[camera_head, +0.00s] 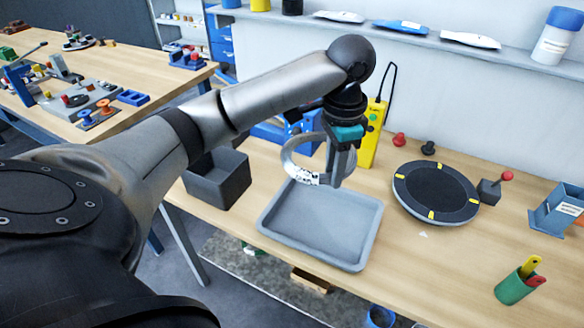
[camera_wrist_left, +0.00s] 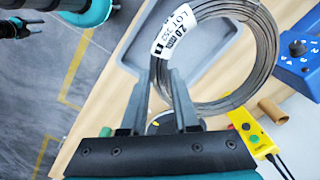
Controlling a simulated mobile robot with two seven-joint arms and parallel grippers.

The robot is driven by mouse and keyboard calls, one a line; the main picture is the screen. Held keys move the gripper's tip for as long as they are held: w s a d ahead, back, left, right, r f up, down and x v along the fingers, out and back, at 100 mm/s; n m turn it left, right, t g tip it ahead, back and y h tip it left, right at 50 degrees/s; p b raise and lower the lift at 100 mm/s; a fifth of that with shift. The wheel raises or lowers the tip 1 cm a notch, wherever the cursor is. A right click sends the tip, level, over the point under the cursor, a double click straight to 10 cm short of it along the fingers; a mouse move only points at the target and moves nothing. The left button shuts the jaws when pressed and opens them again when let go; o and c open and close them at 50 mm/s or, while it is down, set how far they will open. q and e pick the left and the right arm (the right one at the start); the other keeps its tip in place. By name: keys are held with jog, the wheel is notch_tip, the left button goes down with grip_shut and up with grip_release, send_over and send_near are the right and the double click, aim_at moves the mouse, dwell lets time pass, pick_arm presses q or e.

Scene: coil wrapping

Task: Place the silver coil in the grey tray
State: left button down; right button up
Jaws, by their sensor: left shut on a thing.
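The silver coil (camera_head: 308,177) is a ring of wire with a white printed label. My left gripper (camera_head: 340,170) is shut on one side of it. The coil hangs tilted above the back part of the grey tray (camera_head: 372,237), which stands bare on the bench. In the left wrist view, the left fingers (camera_wrist_left: 163,75) meet the coil (camera_wrist_left: 262,62) beside its label, with the tray (camera_wrist_left: 135,62) behind it. What looks like my right gripper (camera_wrist_left: 22,26) shows small at the upper left there; its jaws are unclear.
A dark open bin (camera_head: 218,190) stands left of the tray. A round black turntable (camera_head: 436,192) is to the right. A yellow control box (camera_head: 372,135) and blue equipment (camera_head: 272,132) stand behind. A green cup (camera_head: 512,287) is at the front right.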

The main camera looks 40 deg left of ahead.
pick_arm(q)
jog(key=shift+s+a, duration=0.25)
jog(key=b, duration=0.3)
send_over(320, 240)
notch_tip(320, 240, down, 15)
jog(key=shift+r, duration=0.2)
notch_tip(320, 240, down, 5)
jog(key=shift+b, duration=0.55)
jog(key=shift+w+f, duration=0.1)
jog(key=shift+f, duration=0.1)
jog(key=shift+f, duration=0.1)
jog(key=c, duration=0.7)
grip_release()
jog(key=shift+o, duration=0.2)
notch_tip(320, 240, up, 12)
jog(key=p, duration=0.2)
jog(key=shift+s+d+p, duration=0.2)
jog(key=shift+p, duration=0.1)
